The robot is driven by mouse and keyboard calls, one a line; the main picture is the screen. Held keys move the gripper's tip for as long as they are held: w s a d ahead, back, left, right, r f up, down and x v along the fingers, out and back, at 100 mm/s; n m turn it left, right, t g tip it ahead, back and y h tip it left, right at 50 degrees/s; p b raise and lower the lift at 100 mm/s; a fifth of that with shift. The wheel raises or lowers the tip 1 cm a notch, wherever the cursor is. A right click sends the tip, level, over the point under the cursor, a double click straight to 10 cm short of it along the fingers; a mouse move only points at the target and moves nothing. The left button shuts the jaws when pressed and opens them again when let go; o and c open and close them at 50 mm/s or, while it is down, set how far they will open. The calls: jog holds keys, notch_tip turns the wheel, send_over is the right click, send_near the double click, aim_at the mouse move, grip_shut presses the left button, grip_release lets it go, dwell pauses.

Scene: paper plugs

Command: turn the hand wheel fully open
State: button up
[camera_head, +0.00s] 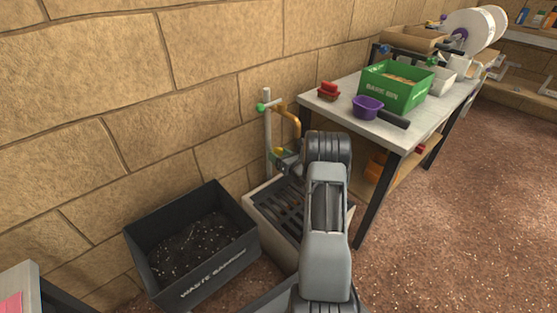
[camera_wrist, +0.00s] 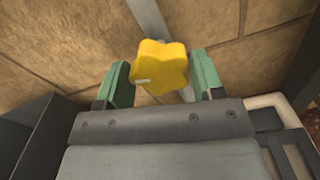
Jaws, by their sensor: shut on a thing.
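The hand wheel (camera_wrist: 160,68) is yellow with a lobed rim and sits in front of a grey upright pipe (camera_wrist: 146,16). In the head view a small yellow part of the wheel (camera_head: 280,150) shows low on the pipe (camera_head: 267,135), beside my gripper (camera_head: 284,157). In the wrist view my gripper (camera_wrist: 161,80) has one green finger on each side of the wheel and is shut on it. My arm hides part of this area in the head view. How far the wheel is turned cannot be told.
An orange curved spout (camera_head: 291,117) and a green knob (camera_head: 260,107) are higher on the pipe. A grated basin (camera_head: 262,215) stands below. A dark waste bin (camera_head: 150,265) is at left. A workbench (camera_head: 335,106) with a green bin (camera_head: 378,92) is at right.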

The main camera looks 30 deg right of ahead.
aim_at(279, 155)
jog(key=shift+f+n+b, duration=0.1)
jog(key=shift+n+b, duration=0.35)
jog(key=shift+n, duration=1.35)
jog(key=n, duration=0.6)
jog(key=o, duration=0.9)
jog(key=shift+s+d+p, duration=0.15)
jog(key=shift+s, duration=0.85)
jog(key=shift+s+d+p, duration=0.15)
jog(key=shift+s, duration=0.85)
